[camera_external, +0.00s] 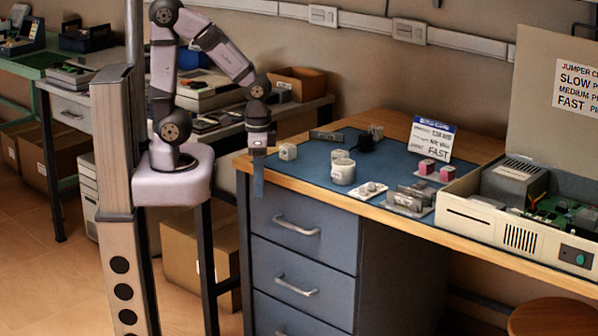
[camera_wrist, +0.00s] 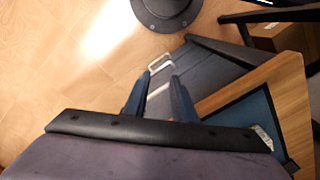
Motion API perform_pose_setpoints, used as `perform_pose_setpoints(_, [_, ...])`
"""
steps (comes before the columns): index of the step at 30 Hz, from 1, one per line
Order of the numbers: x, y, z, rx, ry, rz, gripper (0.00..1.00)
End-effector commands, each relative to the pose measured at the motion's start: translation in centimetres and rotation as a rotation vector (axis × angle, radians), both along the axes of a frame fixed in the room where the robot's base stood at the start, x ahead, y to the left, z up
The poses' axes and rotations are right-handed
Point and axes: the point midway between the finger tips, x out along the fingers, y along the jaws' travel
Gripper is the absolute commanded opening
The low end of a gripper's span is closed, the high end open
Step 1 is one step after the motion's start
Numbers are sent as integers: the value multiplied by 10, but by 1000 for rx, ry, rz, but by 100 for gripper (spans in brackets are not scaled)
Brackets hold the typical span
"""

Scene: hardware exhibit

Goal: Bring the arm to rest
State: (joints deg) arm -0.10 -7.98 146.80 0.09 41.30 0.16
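Drawer fronts and the floor show beyond the fingertips. The arm is bent at the elbow, with the wrist low beside the bench corner.
A blue mat (camera_external: 310,172) on the bench carries a white cube (camera_external: 287,152), a white cup (camera_external: 343,172), pink-faced blocks (camera_external: 426,167) and a sign (camera_external: 431,138). An open computer case (camera_external: 500,225) stands at right. The bench edge (camera_wrist: 285,75) is close on the gripper's right in the wrist view.

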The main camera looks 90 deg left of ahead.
Motion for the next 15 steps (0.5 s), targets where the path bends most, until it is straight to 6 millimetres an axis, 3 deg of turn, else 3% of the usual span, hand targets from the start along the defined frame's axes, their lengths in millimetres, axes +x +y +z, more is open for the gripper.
perform_pose_setpoints(1, [0,0,27,0,0,1,24])
perform_pose_setpoints(6, [1,-1,73,-1,-1,3,24])
perform_pose_setpoints(10, [1,-1,101,-2,-1,5,24])
perform_pose_setpoints(15, [1,-1,122,-2,-1,6,24])
